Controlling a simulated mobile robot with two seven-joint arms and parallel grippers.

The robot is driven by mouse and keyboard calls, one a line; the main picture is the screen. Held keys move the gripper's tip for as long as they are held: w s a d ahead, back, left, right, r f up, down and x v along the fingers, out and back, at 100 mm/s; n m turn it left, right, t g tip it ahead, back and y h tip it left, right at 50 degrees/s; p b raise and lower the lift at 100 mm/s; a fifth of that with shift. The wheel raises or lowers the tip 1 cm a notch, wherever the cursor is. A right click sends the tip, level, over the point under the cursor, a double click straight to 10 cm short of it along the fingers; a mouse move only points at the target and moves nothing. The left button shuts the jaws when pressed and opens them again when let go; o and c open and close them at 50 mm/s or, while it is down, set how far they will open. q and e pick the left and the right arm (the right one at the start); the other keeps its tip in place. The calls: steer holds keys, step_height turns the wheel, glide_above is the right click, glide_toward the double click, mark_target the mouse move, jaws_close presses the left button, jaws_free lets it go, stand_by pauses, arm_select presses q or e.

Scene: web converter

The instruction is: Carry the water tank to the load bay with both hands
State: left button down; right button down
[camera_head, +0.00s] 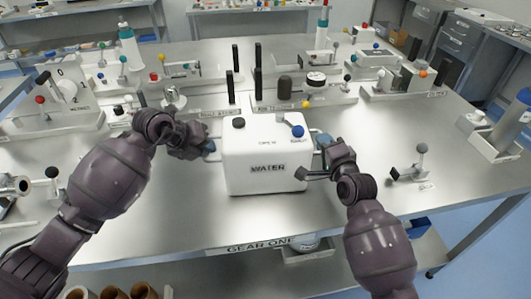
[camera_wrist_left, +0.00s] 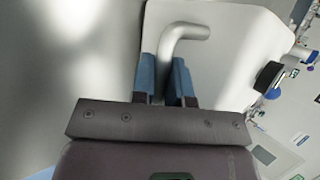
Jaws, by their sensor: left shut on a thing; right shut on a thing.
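The water tank (camera_head: 265,179) is a white box labelled "WATER" with a black cap and a blue knob on top. It is upright at the middle of the steel table, near the front edge; I cannot tell whether its base touches the table. My left gripper (camera_head: 210,146) is shut on the handle at the tank's left side. In the left wrist view, the blue fingers (camera_wrist_left: 166,80) close around the grey bent handle (camera_wrist_left: 184,34) on the white tank wall (camera_wrist_left: 225,60). My right gripper (camera_head: 318,146) is shut at the tank's right-side handle, mostly hidden by the gripper. I cannot identify the load bay.
Fixtures with black posts (camera_head: 258,68) and knobs stand close behind the tank. A dial box (camera_head: 70,95) is at the left. A small lever fixture (camera_head: 412,165) stands to the right. The steel table (camera_head: 190,215) is bare in front and between the tank and the lever.

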steer(key=shift+f, duration=0.2)
stand_by(0.7)
arm_select(q)
steer(key=shift+w+r, duration=0.1)
steer(key=shift+r, duration=0.15)
arm_select(e)
steer(key=shift+r, duration=0.35)
arm_select(q)
steer(key=shift+r, duration=0.15)
arm_select(e)
steer(key=shift+r, duration=0.1)
